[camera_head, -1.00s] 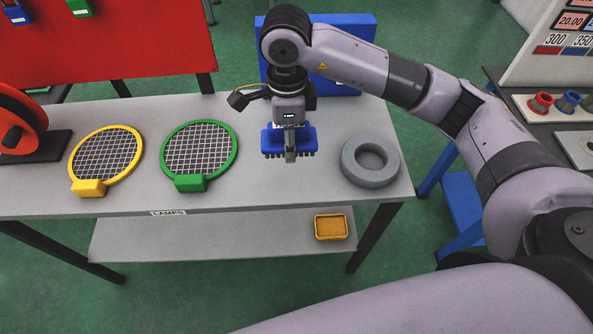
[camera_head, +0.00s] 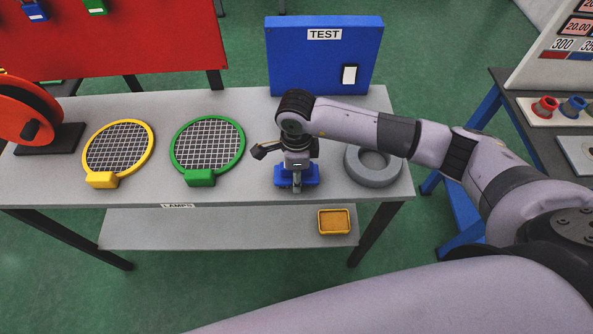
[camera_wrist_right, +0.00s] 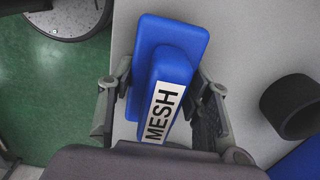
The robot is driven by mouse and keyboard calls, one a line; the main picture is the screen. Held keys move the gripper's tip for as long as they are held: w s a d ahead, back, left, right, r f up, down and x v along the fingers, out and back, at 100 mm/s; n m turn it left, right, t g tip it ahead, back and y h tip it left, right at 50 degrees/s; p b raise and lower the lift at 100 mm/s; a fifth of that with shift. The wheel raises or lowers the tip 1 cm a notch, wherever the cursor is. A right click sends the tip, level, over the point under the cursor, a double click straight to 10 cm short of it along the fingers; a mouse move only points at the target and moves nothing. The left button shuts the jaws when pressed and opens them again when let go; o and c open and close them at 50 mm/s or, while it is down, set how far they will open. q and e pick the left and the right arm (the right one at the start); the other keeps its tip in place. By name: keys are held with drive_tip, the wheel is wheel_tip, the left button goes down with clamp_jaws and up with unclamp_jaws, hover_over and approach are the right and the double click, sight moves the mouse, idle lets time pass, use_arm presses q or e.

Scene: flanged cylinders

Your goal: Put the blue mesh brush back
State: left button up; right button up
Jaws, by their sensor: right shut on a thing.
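The blue mesh brush (camera_head: 310,177) is at the table between the green mesh disc and the grey ring; I cannot tell if it touches the tabletop. In the right wrist view the brush (camera_wrist_right: 172,45) shows its blue block and a white label reading MESH. My right gripper (camera_head: 297,180) points down and is shut on the brush's raised handle. In the wrist view the fingers of this gripper (camera_wrist_right: 163,95) lie on either side of the handle. My left gripper is not in view.
On the grey table (camera_head: 255,103) lie a yellow mesh disc (camera_head: 118,148), a green mesh disc (camera_head: 208,145) and a grey ring (camera_head: 373,180), partly behind my arm. A blue TEST panel (camera_head: 300,65) stands behind. A yellow tray (camera_head: 334,222) is on the lower shelf.

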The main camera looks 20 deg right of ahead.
drive_tip(key=shift+f+b, duration=0.2)
drive_tip(key=shift+b, duration=0.1)
drive_tip(key=o, duration=1.3)
drive_tip(key=shift+r, duration=0.1)
drive_tip(key=shift+r+p, duration=0.15)
drive_tip(key=shift+p, duration=0.15)
wheel_tip(320, 180, up, 12)
drive_tip(key=shift+b, duration=1.25)
drive_tip(key=shift+s, duration=0.1)
